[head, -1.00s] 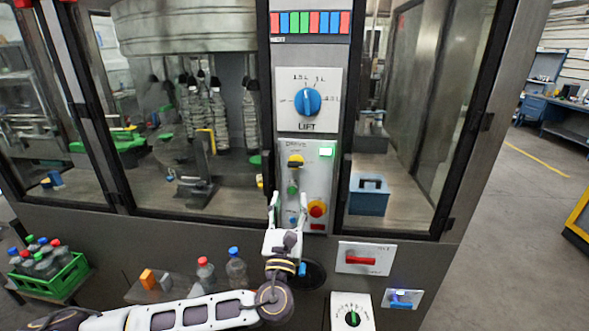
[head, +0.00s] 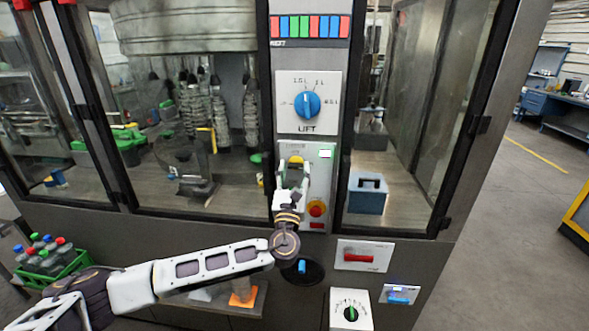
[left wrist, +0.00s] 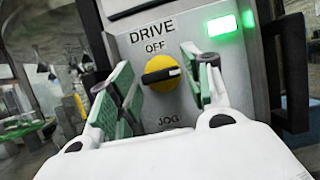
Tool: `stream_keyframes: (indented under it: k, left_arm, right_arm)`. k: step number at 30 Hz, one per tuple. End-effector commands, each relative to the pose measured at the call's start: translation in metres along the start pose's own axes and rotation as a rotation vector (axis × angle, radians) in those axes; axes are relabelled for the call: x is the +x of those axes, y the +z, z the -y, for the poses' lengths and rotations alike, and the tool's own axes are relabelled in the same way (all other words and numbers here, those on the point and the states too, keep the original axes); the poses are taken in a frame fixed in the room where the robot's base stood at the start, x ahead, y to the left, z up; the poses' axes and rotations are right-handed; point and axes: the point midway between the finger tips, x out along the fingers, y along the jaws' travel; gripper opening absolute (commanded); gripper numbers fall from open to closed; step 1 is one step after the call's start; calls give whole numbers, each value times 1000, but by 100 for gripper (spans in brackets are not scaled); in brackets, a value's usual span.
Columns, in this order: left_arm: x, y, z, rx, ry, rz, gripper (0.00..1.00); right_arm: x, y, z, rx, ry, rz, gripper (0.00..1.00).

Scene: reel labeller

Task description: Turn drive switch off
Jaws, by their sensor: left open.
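The drive switch (left wrist: 161,73) is a round yellow knob with a black bar handle on a grey panel, between the labels OFF above and JOG below. Its handle lies nearly level, its white-marked end to the right. In the head view the drive switch (head: 296,160) shows just above my left gripper (head: 292,172). In the left wrist view my left gripper (left wrist: 160,88) is open, one green-padded finger on each side of the knob. I cannot tell whether either finger touches it. A green lamp (left wrist: 222,25) is lit at the panel's upper right. My right gripper is not in view.
The blue LIFT knob (head: 307,104) is above the drive panel. A red handle (head: 359,258) and a blue-lit switch (head: 401,294) sit lower right. A green bottle crate (head: 50,262) stands at left.

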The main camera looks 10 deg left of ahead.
Motion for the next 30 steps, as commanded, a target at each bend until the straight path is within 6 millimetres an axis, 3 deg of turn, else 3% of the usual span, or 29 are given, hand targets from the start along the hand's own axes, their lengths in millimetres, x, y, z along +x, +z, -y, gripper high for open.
stream_keyframes:
  k: [14, 22, 30]
  left_arm:
    - [9, 0, 0, 0, -1, -1, 49]
    - [8, 0, 0, 0, 0, -1, 17]
    - [8, -1, 0, -10, 3, -2, 16]
  right_arm:
    - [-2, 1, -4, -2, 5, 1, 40]
    - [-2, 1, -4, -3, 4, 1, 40]
    - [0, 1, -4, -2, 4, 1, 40]
